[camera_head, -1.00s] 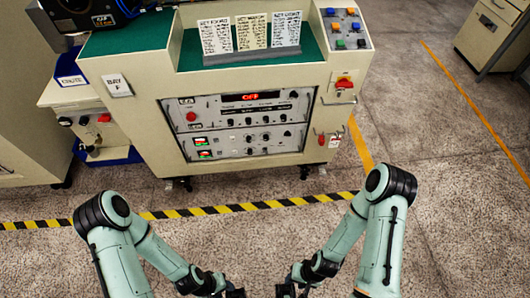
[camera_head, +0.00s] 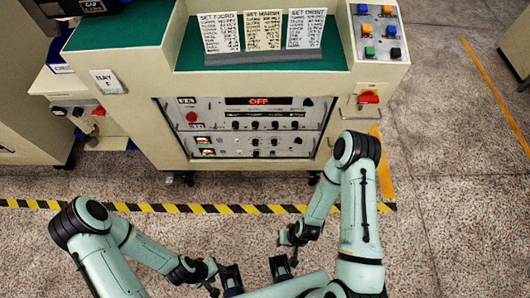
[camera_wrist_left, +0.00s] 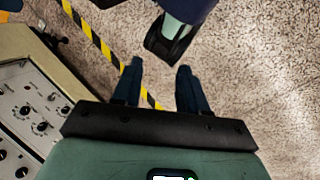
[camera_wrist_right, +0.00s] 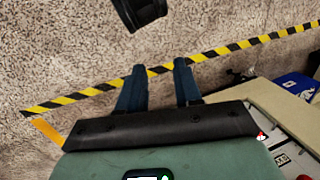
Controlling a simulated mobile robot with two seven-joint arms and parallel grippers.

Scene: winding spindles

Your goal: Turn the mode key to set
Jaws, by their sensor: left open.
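The control panel (camera_head: 245,128) is on the front of the beige cabinet in the head view. Its red display (camera_head: 259,101) reads OFF. Several small dark knobs sit below it, and a dark knob (camera_head: 308,102) is at the upper right. I cannot tell which control is the mode key. Panel knobs (camera_wrist_left: 42,128) also show at the lower left of the left wrist view. My left gripper (camera_wrist_left: 160,66) is open and empty, above the floor in front of the cabinet. My right gripper (camera_wrist_right: 162,68) is also open and empty, above the floor, apart from the panel.
Three printed cards (camera_head: 262,32) stand on the green top. Black-yellow tape (camera_head: 180,208) crosses the floor before the cabinet. My right elbow stands near the cabinet's lower right corner.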

